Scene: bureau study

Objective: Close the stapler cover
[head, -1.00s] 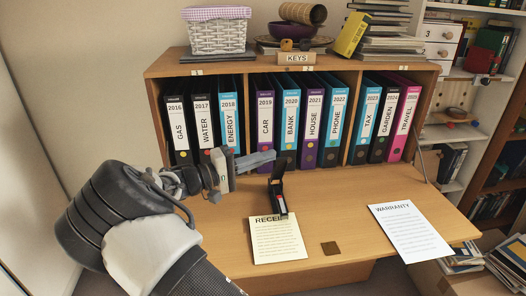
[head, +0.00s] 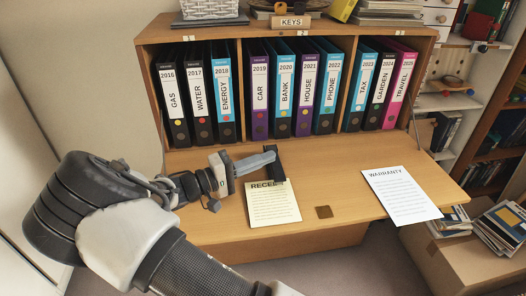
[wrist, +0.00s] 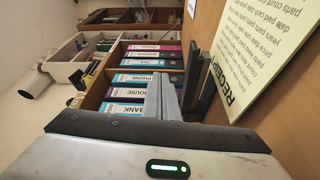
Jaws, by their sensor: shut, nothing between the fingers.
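The black stapler (head: 275,170) lies on the desk at the top edge of the cream receipt sheet, in the head view. My gripper (head: 272,154) is shut and empty, with its blue-grey fingers level against or just over the stapler's far part. The fingers hide some of the stapler, so I cannot tell for certain how far its cover is open. In the wrist view, the fingers (wrist: 165,98) point away, with the dark stapler (wrist: 207,84) just right of them, beside the sheet.
The receipt sheet (head: 272,205) and a white warranty sheet (head: 403,196) lie on the wooden desk (head: 230,230). A row of binders (head: 283,95) stands in the shelf behind.

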